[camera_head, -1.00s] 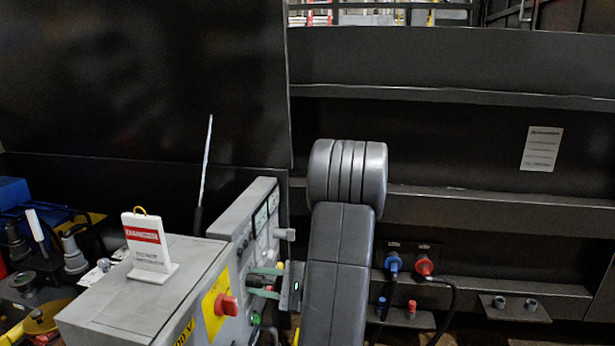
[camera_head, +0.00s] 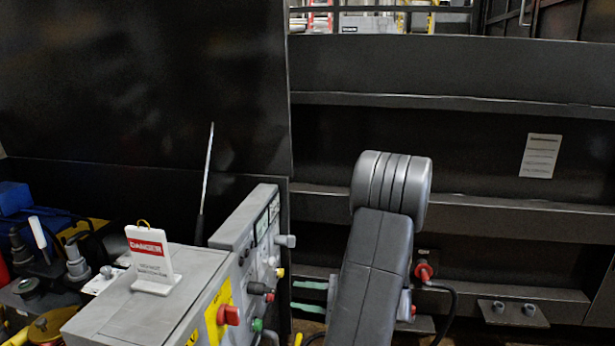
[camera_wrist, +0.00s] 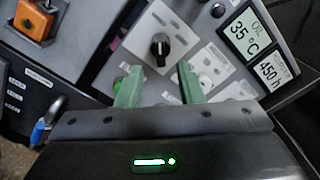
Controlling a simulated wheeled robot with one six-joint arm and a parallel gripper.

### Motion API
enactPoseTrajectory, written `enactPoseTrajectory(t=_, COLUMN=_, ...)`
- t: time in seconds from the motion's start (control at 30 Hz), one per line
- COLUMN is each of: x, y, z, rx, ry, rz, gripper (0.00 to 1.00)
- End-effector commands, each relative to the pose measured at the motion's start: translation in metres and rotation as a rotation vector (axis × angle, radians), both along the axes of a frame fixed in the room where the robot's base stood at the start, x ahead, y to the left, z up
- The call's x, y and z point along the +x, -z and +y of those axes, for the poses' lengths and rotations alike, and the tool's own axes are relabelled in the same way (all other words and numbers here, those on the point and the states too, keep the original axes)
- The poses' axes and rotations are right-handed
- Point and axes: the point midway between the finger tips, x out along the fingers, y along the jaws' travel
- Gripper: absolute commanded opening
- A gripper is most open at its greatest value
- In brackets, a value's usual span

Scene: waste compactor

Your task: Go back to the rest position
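My gripper (camera_head: 309,296) is beside the grey control panel (camera_head: 232,236), to its right in the head view, with its green fingers pointing left at the panel. A gap separates the fingertips from the knobs. In the wrist view my gripper (camera_wrist: 158,84) is open, its two fingers well apart with nothing held. A black rotary knob (camera_wrist: 160,46) shows on the panel beyond the space between them. My arm hides part of the wall behind it in the head view.
A white danger sign (camera_head: 150,258) stands on the grey cabinet (camera_head: 140,312). A red knob (camera_head: 229,315) sticks out from its yellow plate. A red plug (camera_head: 424,272) with a black cable is on the dark wall right of my arm. Tools crowd the left.

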Motion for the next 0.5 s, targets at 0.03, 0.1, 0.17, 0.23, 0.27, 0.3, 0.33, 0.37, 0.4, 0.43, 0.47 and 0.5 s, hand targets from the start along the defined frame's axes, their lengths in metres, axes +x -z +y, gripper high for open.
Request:
enactPoseTrajectory(t=0.03, x=0.001, y=0.003, z=0.01, rx=-0.001, ry=-0.004, rz=0.0, gripper=0.34)
enactPoseTrajectory(t=0.1, x=0.004, y=0.002, z=0.023, rx=-0.001, ry=-0.004, rz=-0.002, gripper=0.34)
enactPoseTrajectory(t=0.17, x=0.006, y=0.002, z=0.034, rx=0.0, ry=-0.003, rz=-0.002, gripper=0.34)
enactPoseTrajectory(t=0.23, x=0.009, y=0.002, z=0.048, rx=-0.001, ry=-0.004, rz=-0.001, gripper=0.34)
enactPoseTrajectory(t=0.27, x=0.01, y=0.002, z=0.054, rx=0.0, ry=-0.004, rz=-0.001, gripper=0.34)
enactPoseTrajectory(t=0.3, x=0.011, y=0.002, z=0.061, rx=-0.001, ry=-0.004, rz=-0.001, gripper=0.34)
enactPoseTrajectory(t=0.33, x=0.012, y=0.002, z=0.066, rx=0.0, ry=-0.003, rz=-0.001, gripper=0.34)
enactPoseTrajectory(t=0.37, x=0.013, y=0.002, z=0.072, rx=0.0, ry=-0.004, rz=-0.001, gripper=0.34)
enactPoseTrajectory(t=0.4, x=0.015, y=0.002, z=0.079, rx=0.0, ry=-0.003, rz=-0.001, gripper=0.34)
enactPoseTrajectory(t=0.43, x=0.016, y=0.002, z=0.085, rx=-0.001, ry=-0.004, rz=-0.001, gripper=0.34)
enactPoseTrajectory(t=0.47, x=0.017, y=0.002, z=0.09, rx=0.0, ry=-0.004, rz=-0.002, gripper=0.34)
enactPoseTrajectory(t=0.5, x=0.018, y=0.002, z=0.098, rx=0.0, ry=-0.004, rz=-0.002, gripper=0.34)
